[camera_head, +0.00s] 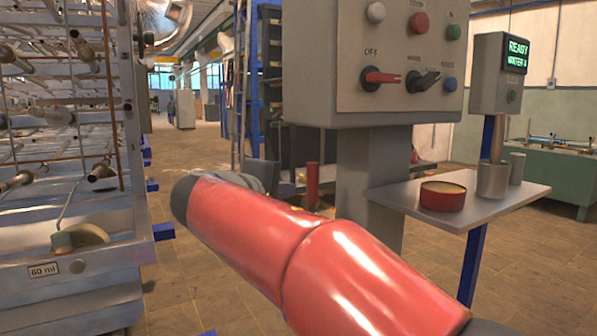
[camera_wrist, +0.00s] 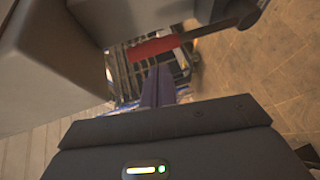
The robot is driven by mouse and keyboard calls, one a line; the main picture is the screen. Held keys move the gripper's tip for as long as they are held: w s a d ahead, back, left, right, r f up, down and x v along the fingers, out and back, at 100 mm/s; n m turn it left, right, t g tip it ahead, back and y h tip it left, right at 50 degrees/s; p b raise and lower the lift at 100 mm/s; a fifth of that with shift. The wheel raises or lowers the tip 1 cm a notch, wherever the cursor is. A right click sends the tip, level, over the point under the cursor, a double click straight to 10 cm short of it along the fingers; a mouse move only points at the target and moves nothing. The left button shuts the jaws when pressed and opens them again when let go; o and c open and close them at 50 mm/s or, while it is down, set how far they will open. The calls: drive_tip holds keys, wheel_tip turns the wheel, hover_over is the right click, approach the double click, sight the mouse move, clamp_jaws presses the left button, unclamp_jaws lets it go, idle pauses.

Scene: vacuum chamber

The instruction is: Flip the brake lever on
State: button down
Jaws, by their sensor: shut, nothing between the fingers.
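A grey control box (camera_head: 300,60) fills the upper middle of the head view. A red-handled lever switch (camera_head: 382,77) on its face lies nearly level under an OFF label, with a black lever switch (camera_head: 423,81) to its right. No label reading "brake" is legible. In the wrist view, a red bar (camera_wrist: 165,46) with a dark part at its right end lies beyond my gripper (camera_wrist: 157,72); I cannot tell whether it is a lever. My gripper's fingers are together and empty, apart from the bar in the picture. In the head view my gripper is hidden.
A grey shelf (camera_head: 480,206) holds a red round tin (camera_head: 443,196) and metal cups. A green-screen display (camera_head: 499,75) stands behind it. A metal rack (camera_head: 70,285) fills the left. Open tiled floor (camera_head: 185,255) lies between rack and control box.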

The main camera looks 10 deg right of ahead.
drive_tip(key=w+a+r+t+h, duration=0.1)
drive_tip(key=w+a+r+t, duration=0.1)
drive_tip(key=w+a+r, duration=0.1)
drive_tip(key=shift+w+a+n, duration=0.15)
drive_tip(key=shift+a+n, duration=0.25)
drive_tip(key=shift+a, duration=0.25)
drive_tip(key=shift+d+r, duration=0.1)
drive_tip(key=w+d, duration=0.4)
drive_tip(key=d, duration=0.4)
drive_tip(key=shift+d, duration=0.25)
drive_tip(key=shift+a, duration=0.1)
